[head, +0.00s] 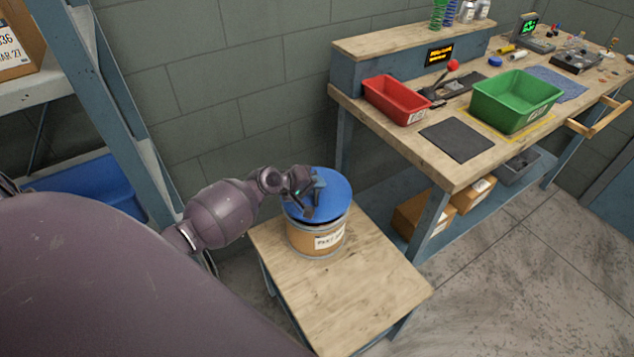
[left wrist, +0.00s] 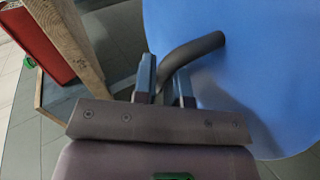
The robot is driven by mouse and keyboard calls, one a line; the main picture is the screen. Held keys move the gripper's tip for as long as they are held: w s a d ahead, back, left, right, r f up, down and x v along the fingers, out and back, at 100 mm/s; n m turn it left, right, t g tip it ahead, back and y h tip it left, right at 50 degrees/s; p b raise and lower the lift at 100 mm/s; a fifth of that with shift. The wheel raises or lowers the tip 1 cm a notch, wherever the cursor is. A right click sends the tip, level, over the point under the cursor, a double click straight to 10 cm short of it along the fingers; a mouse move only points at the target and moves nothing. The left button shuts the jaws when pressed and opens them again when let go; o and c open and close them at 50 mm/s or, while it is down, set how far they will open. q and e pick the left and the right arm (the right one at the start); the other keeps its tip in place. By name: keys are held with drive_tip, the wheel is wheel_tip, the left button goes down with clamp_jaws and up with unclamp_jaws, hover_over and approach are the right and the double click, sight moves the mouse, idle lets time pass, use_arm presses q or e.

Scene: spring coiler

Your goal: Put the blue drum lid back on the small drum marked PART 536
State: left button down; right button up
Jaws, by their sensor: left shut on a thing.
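The blue drum lid (head: 336,187) is over the top of the small drum (head: 308,238), a tan drum with a white label that starts with PART; its number is too small to read. A dark gap shows between the lid and the drum's rim at the front, so the lid looks slightly raised or tilted. My left gripper (head: 310,197) is shut on the lid's dark handle. In the left wrist view the lid (left wrist: 250,60) fills the right side, with the curved handle between the fingers (left wrist: 166,90). My right gripper is not in view.
The drum stands at the back of a small wooden table (head: 350,300), whose front is bare. A workbench to the right holds a red bin (head: 396,99), a green bin (head: 515,100) and a dark mat (head: 457,140). A blue-grey shelf upright (head: 125,110) stands at left.

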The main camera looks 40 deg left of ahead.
use_arm(q)
drive_tip(key=shift+f+b, duration=0.3)
drive_tip(key=shift+f, duration=0.25)
drive_tip(key=shift+f+b, duration=0.4)
drive_tip(key=shift+f, duration=0.5)
drive_tip(key=c, duration=1.1)
unclamp_jaws()
drive_tip(key=shift+r, duration=0.1)
